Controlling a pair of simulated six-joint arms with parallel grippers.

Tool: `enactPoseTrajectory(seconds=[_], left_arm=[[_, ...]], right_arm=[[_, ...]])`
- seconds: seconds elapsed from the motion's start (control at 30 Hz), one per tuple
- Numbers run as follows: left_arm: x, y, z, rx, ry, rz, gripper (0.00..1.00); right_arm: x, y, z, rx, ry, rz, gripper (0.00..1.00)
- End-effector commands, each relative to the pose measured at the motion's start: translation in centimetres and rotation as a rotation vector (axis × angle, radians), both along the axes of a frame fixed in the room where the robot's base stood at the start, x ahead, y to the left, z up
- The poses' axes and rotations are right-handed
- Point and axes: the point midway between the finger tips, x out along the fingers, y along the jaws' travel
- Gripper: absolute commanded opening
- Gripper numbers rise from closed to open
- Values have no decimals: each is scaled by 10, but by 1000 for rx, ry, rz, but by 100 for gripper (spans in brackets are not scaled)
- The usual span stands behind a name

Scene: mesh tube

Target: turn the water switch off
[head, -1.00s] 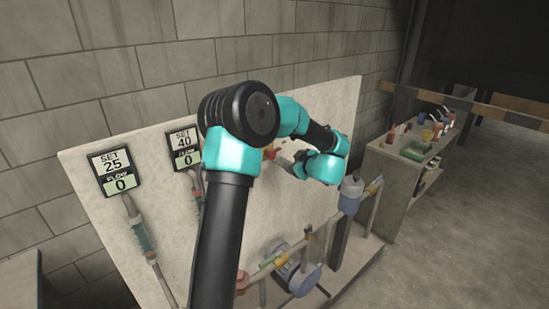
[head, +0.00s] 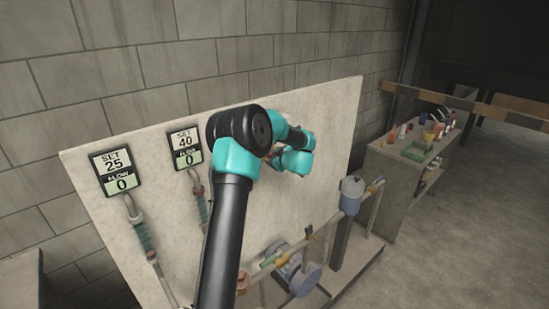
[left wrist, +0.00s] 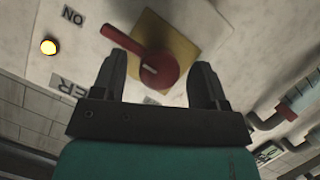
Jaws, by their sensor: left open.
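In the left wrist view, the water switch (left wrist: 160,68) is a red rotary handle on a yellow square plate (left wrist: 195,38), mounted on the pale panel. Its lever points to the upper left of that picture. My left gripper (left wrist: 158,80) is open, with one finger on each side of the round hub. Whether the fingers touch it, I cannot tell. An upside-down "ON" label (left wrist: 73,15) and a lit amber lamp (left wrist: 48,47) are to the left of the switch. In the head view, my arm mostly hides the switch and gripper. My right gripper is out of view.
Two flow displays, set 25 (head: 117,171) and set 40 (head: 186,148), both read 0 on the panel (head: 335,125). Pipes and a blue-grey canister (head: 351,193) stand at the panel's lower right. A cluttered bench (head: 395,170) is farther right.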

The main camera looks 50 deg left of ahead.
Motion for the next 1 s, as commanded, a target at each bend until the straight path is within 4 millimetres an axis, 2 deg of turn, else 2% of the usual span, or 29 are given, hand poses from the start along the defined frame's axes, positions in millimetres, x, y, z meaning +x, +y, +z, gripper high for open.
enactPoseTrajectory(seconds=[0.13,0.4,0.9,1.0], left_arm=[[2,7,-3,0,1,0,67],[2,7,-3,1,1,-1,66],[2,7,-3,0,0,0,18],[2,7,-3,0,0,-1,18]], right_arm=[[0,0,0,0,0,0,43],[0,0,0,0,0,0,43],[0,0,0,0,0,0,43],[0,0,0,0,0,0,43]])
